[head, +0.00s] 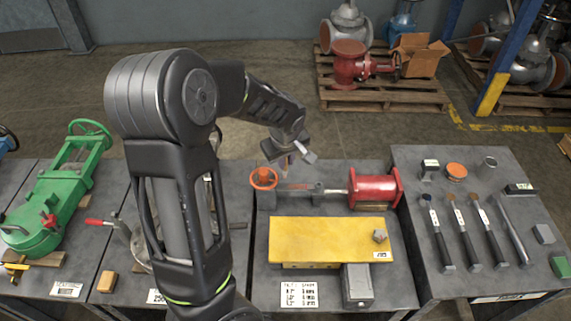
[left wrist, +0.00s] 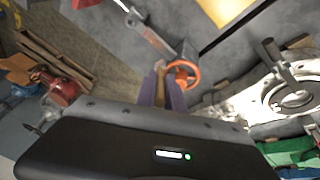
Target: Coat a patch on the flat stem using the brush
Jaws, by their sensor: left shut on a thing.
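The flat stem (head: 297,187) lies horizontally on the middle table, between an orange handwheel (head: 263,178) and a red cylinder (head: 375,187); a reddish patch shows along it. In the left wrist view the stem (left wrist: 150,35) lies beyond the fingers, beside the handwheel (left wrist: 184,74). My left gripper (head: 288,153) is above the stem and handwheel. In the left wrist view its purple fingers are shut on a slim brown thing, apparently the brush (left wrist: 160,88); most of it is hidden. I cannot tell whether it touches the stem. My right gripper is not in view.
A yellow plate (head: 330,240) and a grey block (head: 357,286) are in front of the stem. Several tools, including brushes (head: 458,219), lie on the right table. A green valve (head: 55,200) is on the left. Pallets (head: 380,95) stand behind on the floor.

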